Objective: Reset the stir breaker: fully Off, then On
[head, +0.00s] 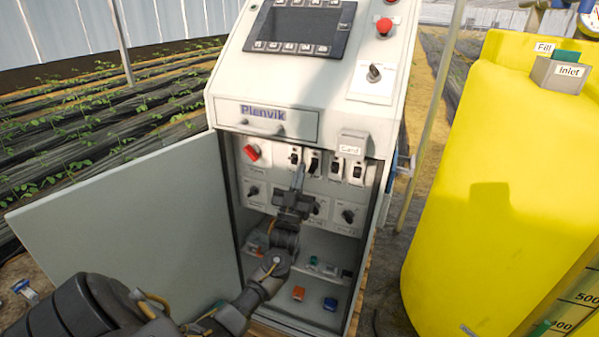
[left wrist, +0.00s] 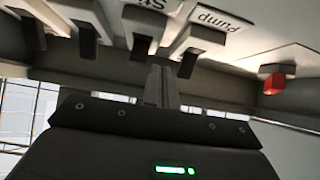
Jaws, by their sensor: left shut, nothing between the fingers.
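The stir breaker (head: 314,163) is in the row of breakers inside the open cabinet, second from the left. In the left wrist view it is the dark lever on a white body (left wrist: 142,42) by the partly cut-off "Sti" label, beside the pump breaker (left wrist: 190,55). I cannot tell its lever's position for sure. My left gripper (head: 299,170) is shut and empty, with its fingertips just below the breaker row, near the pump and stir breakers. In the left wrist view the closed fingers (left wrist: 158,85) point at the gap between these two; contact is unclear. My right gripper is not in view.
The cabinet door (head: 140,225) stands open at left. A red switch (head: 251,152) is left of the breakers, more breakers (head: 357,172) to the right. Black knobs (head: 348,216) sit below. A drawer front (head: 265,121) overhangs above. A yellow tank (head: 490,190) stands at right.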

